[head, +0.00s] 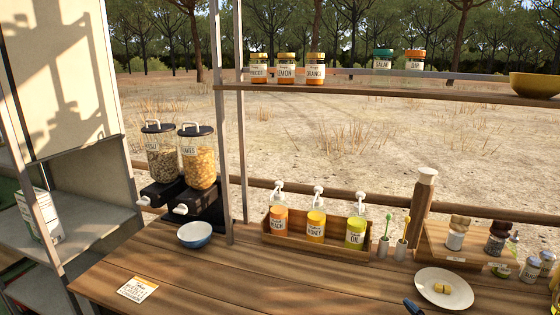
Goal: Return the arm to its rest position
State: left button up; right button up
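Neither of my grippers and neither arm shows in the head view. A small dark blue object (412,306) is cut off by the bottom edge, right of the middle; I cannot tell what it is. A white plate (432,296) with some pale yellow pieces (446,288) lies on the wooden counter (260,285) to its right.
A blue bowl (194,235) stands before two cereal dispensers (180,170). A card (138,288) lies front left. A wooden box (316,246) holds three pump bottles. Shakers stand at right. Jars and a yellow bowl (535,85) sit on the shelf (400,94). The counter's front middle is clear.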

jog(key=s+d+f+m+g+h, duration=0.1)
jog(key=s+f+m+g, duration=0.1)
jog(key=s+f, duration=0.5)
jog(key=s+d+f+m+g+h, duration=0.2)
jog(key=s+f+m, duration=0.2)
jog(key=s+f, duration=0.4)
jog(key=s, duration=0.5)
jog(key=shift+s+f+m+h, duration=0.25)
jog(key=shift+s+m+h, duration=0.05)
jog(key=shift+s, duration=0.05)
